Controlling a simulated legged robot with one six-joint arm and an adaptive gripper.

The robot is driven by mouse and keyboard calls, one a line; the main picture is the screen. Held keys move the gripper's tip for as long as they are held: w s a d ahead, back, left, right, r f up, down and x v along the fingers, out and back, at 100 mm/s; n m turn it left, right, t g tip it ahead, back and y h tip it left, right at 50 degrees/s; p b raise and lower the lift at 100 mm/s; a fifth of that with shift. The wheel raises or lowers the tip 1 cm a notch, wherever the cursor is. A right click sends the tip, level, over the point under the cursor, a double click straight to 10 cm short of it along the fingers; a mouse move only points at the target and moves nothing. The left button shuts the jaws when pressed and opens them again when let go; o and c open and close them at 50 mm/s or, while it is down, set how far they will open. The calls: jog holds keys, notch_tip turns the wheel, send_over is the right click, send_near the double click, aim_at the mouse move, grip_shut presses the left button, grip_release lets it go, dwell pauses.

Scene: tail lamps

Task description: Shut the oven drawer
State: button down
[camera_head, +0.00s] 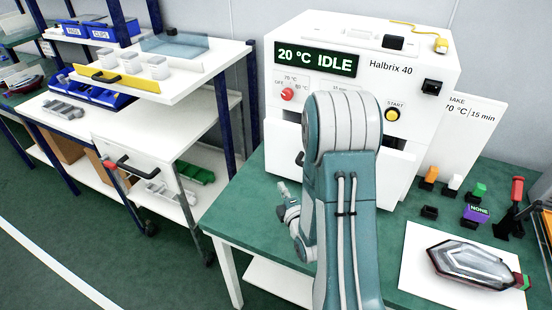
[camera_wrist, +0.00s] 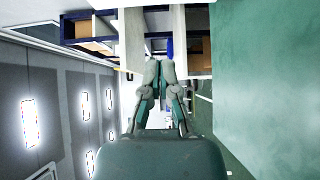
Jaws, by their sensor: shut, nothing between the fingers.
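The white oven (camera_head: 281,77) stands on the green bench, its display reading 20 °C IDLE. Its drawer (camera_head: 396,172) is in the lower front, with a dark gap above the front panel, so it appears pulled out. My arm covers the middle of the drawer, and only a bit of black handle (camera_head: 300,158) shows at the arm's left. My gripper (camera_head: 282,188) is partly hidden behind my arm, over the bench, left of and in front of the oven. In the wrist view my gripper (camera_wrist: 160,68) has its fingers together and empty, pointing away from the drawer.
The green bench (camera_head: 240,215) is clear at the left front. A tail lamp (camera_head: 470,264) lies on a white sheet at the right, near small coloured blocks (camera_head: 453,181) and a red-handled tool (camera_head: 516,190). A white cart (camera_head: 140,160) and shelves stand at the left.

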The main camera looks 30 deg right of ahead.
aim_at(282, 150)
jog(key=w+d, duration=0.1)
jog(key=w, duration=0.3)
jog(key=w+d, duration=0.1)
jog(key=w, duration=0.2)
jog(key=w+d, duration=0.1)
jog(key=w, duration=0.3)
jog(key=shift+w+d, duration=0.3)
jog(key=shift+w, duration=0.05)
jog(key=shift+w+d, duration=0.3)
jog(key=shift+d, duration=0.15)
jog(key=shift+w+d, duration=0.75)
jog(key=shift+d, duration=0.2)
jog(key=shift+w+d, duration=0.75)
jog(key=shift+d, duration=0.2)
jog(key=shift+s+a, duration=0.1)
